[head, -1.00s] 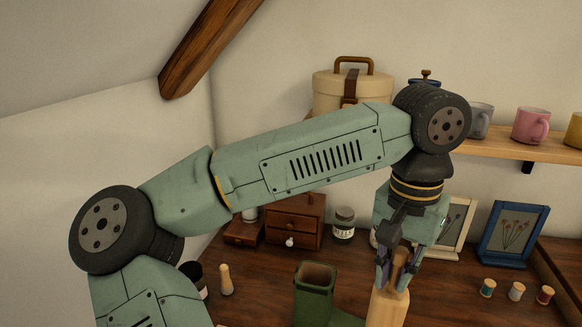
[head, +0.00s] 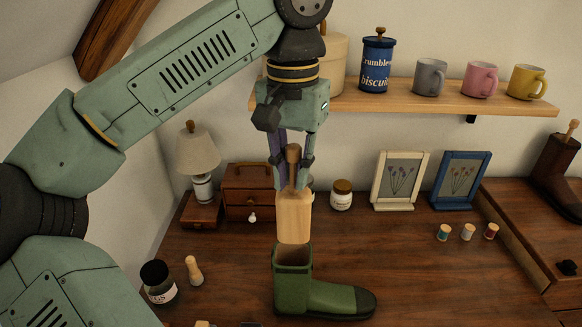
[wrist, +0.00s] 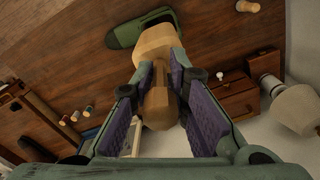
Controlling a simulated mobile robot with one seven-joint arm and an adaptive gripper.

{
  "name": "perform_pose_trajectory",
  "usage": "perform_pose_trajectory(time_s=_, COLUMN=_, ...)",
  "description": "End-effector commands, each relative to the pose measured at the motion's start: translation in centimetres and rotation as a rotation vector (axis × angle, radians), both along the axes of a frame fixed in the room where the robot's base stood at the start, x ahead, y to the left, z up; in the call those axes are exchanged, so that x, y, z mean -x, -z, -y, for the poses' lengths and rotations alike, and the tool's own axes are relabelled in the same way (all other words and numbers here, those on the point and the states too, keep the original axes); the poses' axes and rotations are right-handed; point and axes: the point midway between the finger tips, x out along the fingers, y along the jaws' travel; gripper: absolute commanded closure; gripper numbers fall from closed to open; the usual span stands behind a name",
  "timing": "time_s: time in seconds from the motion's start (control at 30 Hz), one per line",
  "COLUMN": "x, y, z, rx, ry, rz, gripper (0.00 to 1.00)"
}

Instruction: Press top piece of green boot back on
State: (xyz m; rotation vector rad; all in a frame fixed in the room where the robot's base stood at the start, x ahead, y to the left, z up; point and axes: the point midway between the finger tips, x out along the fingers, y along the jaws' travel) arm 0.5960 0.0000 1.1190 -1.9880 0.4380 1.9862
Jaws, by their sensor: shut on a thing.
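The green boot (head: 330,297) stands upright on the wooden table, its open top upward and dark toe to the right. My gripper (head: 293,180) is shut on the handle of a pale wooden top piece (head: 294,218). The piece hangs upright, its lower end just above the boot's opening in the head view. It looks apart from the boot; exact alignment in depth is unclear. In the wrist view, my gripper (wrist: 158,85) has the brown handle between its purple pads. The wooden piece (wrist: 157,42) hides part of the green boot (wrist: 135,30) beyond.
A brown boot (head: 558,170) with a wooden handle stands at right. A dark jar (head: 158,282) and wooden peg (head: 194,270) are left of the green boot. Behind are a small drawer chest (head: 248,190), white jar (head: 341,196) and frames (head: 399,181).

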Motion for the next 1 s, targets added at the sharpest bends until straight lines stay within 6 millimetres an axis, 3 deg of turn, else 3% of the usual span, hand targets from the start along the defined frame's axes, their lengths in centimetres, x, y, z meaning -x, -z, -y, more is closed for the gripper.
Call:
perform_pose_trajectory(time_s=0.27, x=0.2, y=0.9, z=-0.1, rx=-0.006, ry=-0.004, rz=0.01, gripper=1.0)
perform_pose_trajectory(time_s=0.63, x=0.1, y=3.7, z=-0.1, rx=-0.006, ry=-0.003, rz=0.011, gripper=1.0)
perform_pose_trajectory(time_s=1.0, x=0.1, y=3.9, z=-0.1, rx=-0.006, ry=-0.004, rz=0.01, gripper=1.0)
